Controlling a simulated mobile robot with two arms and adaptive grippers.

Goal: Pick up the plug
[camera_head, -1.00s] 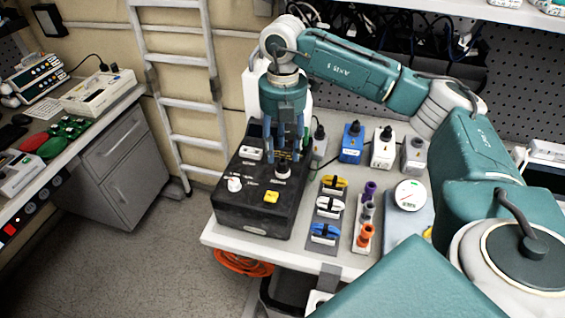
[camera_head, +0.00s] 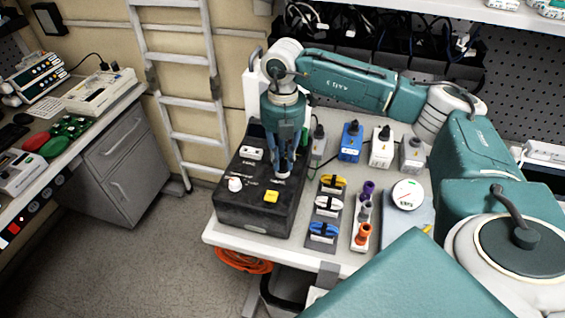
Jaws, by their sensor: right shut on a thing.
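The black box (camera_head: 250,215) stands at the left end of the table, with a white knob, a yellow button and a white switch on its top. My right gripper (camera_head: 284,170) points down over the back right part of this top, its fingers shut on the dark plug there. The fingers hide almost all of the plug, so I cannot tell whether it is seated or lifted. My left gripper is not in view.
Behind and right of the box stand a blue block (camera_head: 350,144), a white block (camera_head: 381,150) and grey blocks with black tops. Coloured clips (camera_head: 327,206), an orange connector (camera_head: 362,234) and a round white dial (camera_head: 408,195) are at the right.

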